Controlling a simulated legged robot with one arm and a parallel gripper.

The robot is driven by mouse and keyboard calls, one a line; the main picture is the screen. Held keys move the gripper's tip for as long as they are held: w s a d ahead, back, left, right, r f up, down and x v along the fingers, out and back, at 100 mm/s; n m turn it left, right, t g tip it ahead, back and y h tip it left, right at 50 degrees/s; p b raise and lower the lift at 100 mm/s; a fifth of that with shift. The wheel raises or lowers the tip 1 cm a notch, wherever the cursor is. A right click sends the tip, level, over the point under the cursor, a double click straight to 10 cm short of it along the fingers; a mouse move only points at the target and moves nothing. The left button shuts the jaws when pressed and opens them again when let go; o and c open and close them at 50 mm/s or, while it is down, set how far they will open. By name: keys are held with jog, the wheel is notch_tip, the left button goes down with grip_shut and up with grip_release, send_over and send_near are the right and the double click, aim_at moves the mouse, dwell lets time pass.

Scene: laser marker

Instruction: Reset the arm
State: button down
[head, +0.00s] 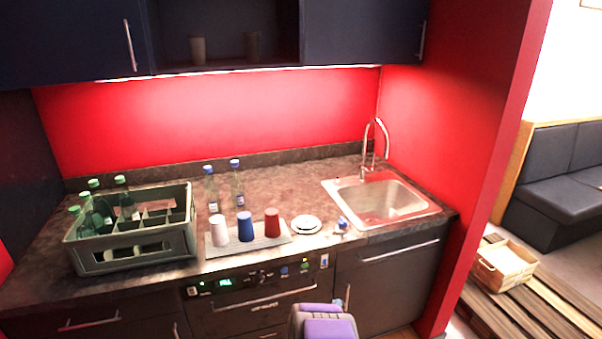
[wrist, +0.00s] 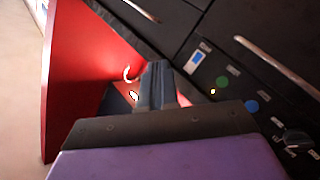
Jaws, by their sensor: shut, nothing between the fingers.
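My gripper (wrist: 157,68) shows in the wrist view as dark fingers closed together, with nothing between them. Its purple and grey housing (head: 325,326) shows at the bottom middle of the head view, low in front of the counter. The fingertips are hard to make out in the head view. In the wrist view the fingers are in front of the dark cabinet fronts and a red wall, and they appear apart from both.
The counter (head: 300,180) holds a green bottle crate (head: 130,262), two bottles, a white, a blue and a red cup (head: 272,222) on a mat, small plates (head: 306,224) and a sink (head: 380,200). An appliance panel (head: 262,279) faces me. A red wall (head: 470,130) stands right.

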jog(key=a+r+m+g+y, duration=0.1)
jog(key=a+r+g+y, duration=0.2)
jog(key=a+r+y, duration=0.45)
jog(key=s+a+r+g+y, duration=0.3)
jog(key=s+a+r+g, duration=0.25)
jog(key=s+r, duration=0.6)
jog(key=s+d+r+g+h, duration=0.1)
jog(key=s+d, duration=0.4)
jog(key=s, duration=0.8)
jog(key=s+d+r+m+g+h, duration=0.1)
jog(key=s+d+r+g, duration=0.3)
jog(key=s, duration=1)
jog(key=s+d+r+m+g+h, duration=0.1)
jog(key=s+d+r+g, duration=0.2)
jog(key=s, duration=1)
jog(key=d+r, duration=0.2)
jog(key=d, duration=0.1)
jog(key=shift+s+r, duration=0.2)
